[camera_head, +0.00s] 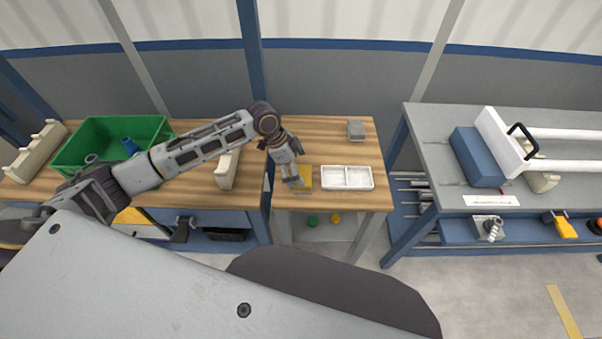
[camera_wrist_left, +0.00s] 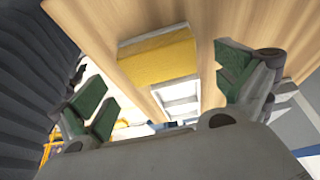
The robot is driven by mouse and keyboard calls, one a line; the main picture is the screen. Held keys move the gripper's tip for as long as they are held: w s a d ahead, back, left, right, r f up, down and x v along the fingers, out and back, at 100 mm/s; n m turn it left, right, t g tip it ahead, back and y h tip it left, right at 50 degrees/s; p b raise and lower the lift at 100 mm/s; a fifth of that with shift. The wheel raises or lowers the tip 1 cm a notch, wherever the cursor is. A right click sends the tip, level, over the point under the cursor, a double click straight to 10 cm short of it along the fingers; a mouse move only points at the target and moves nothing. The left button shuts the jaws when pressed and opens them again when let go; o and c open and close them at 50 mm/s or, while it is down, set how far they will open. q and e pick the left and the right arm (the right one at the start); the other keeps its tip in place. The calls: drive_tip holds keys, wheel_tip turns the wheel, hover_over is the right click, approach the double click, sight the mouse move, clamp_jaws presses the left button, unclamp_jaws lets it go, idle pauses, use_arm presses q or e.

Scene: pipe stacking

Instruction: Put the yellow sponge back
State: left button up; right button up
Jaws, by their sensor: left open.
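The yellow sponge (camera_head: 305,174) lies on the small wooden table, just left of a white two-part tray (camera_head: 347,178). In the left wrist view the sponge (camera_wrist_left: 158,72) shows as a yellow block with a paler side, ahead of the jaws. My left gripper (camera_head: 298,184) is right at the sponge in the head view and partly covers it. In the wrist view its green-padded fingers (camera_wrist_left: 165,90) are spread apart with the sponge between and beyond them; no contact shows. The right gripper is not in view.
A grey block (camera_head: 356,130) sits at the small table's back. A green bin (camera_head: 112,139) and a cream rack (camera_head: 227,168) stand on the left table. A grey workbench (camera_head: 430,150) with a blue block (camera_head: 477,157) and white pipes (camera_head: 570,134) is at right.

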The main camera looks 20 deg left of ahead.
use_arm(q)
drive_tip(key=v, duration=0.7)
drive_tip(key=shift+r, duration=0.3)
drive_tip(key=shift+s+a, duration=0.1)
idle(0.4)
